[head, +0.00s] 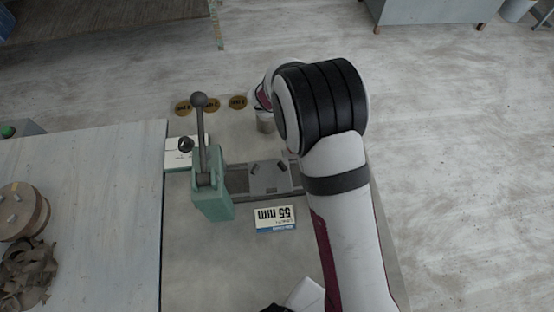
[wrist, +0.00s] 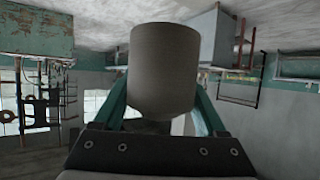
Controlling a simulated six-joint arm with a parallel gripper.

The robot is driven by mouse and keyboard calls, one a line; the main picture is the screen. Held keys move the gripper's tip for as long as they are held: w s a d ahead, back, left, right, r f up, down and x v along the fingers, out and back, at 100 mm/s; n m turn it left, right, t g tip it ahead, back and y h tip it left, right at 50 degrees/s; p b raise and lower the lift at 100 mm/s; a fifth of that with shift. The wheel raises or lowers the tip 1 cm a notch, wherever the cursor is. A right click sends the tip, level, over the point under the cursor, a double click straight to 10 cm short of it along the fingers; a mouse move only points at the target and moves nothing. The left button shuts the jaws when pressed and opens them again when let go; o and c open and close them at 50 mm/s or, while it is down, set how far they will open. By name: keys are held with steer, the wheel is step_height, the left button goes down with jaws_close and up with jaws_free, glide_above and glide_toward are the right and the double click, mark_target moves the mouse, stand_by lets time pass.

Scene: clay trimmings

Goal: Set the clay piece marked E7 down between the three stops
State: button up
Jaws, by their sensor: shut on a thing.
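My gripper shows in the wrist view (wrist: 162,108), its two green fingers shut on a grey-beige clay cylinder (wrist: 163,70). In the head view my arm hides most of the gripper; the cylinder (head: 265,123) shows below it, beyond the grey plate. I cannot read any E7 mark on it. The grey plate (head: 262,187) of the green lever device (head: 211,197) carries small dark stops (head: 254,170); my arm covers the plate's right end, so I cannot make out all three stops clearly. No clay piece shows on the visible part of the plate.
A lever with a ball knob (head: 199,100) rises left of the plate. A 55 mm card (head: 275,218) lies in front. Several brass discs (head: 211,105) lie at the back. A white box (head: 180,152) stands behind the device. Clay trimmings (head: 28,270) lie far left.

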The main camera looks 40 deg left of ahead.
steer(key=s+a+r+n+y, duration=0.1)
steer(key=s+n+y, duration=0.3)
steer(key=s, duration=0.7)
steer(key=s+a+r+n+y, duration=0.1)
steer(key=s+a+n+y, duration=0.2)
steer(key=s, duration=0.7)
steer(key=shift+g+y, duration=0.4)
steer(key=shift+y, duration=0.1)
steer(key=f, duration=0.3)
steer(key=d+f, duration=0.1)
steer(key=f, duration=0.6)
steer(key=shift+s+d, duration=0.3)
steer(key=shift+f, duration=0.15)
steer(key=o, duration=1.6)
steer(key=shift+r, duration=0.2)
steer(key=v, duration=0.5)
steer(key=shift+s, duration=0.15)
steer(key=shift+s+d, duration=0.1)
